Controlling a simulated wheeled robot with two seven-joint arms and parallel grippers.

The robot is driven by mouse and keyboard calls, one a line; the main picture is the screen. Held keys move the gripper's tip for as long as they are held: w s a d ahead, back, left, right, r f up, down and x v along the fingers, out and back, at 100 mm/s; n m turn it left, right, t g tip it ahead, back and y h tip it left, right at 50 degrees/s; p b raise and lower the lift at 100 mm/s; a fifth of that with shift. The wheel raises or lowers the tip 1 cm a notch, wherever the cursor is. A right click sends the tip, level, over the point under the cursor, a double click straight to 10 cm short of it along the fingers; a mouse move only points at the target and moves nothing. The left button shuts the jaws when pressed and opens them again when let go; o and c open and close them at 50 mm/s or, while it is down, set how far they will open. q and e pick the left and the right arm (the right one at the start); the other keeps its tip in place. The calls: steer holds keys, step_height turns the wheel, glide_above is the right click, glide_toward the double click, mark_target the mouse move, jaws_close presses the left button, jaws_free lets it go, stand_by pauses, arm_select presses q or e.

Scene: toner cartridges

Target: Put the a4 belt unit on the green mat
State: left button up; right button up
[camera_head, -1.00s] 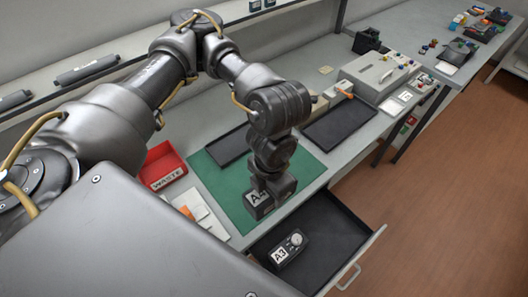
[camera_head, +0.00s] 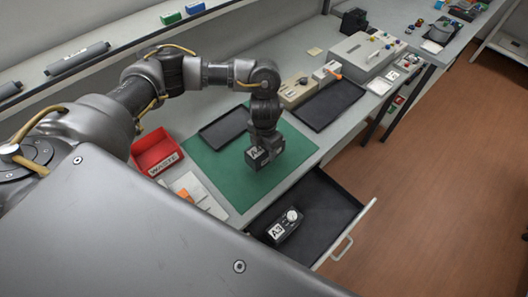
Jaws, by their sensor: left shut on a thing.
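The A4 belt unit (camera_head: 256,158) is a dark box with a white label whose "A" shows. It is under my left gripper (camera_head: 266,146), which is shut on it. The fingertips are mostly hidden by the wrist and the unit. The unit is over the middle of the green mat (camera_head: 228,190); I cannot tell whether it touches the mat. My right gripper is not in view.
An open drawer (camera_head: 325,213) below the mat holds a dark unit labelled A3 (camera_head: 285,226). A red waste bin (camera_head: 156,152) stands left of the mat. Dark trays lie behind (camera_head: 226,127) and to the right (camera_head: 330,103). The mat's front part is bare.

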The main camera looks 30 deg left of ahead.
arm_select(q)
steer(key=shift+w+f+b, duration=0.1)
steer(key=shift+f+b, duration=0.25)
steer(key=shift+f, duration=1.5)
steer(key=o, duration=1.3)
steer(key=shift+a, duration=0.1)
step_height(320, 180, up, 12)
steer(key=shift+r+p, duration=0.15)
steer(key=shift+p, duration=0.2)
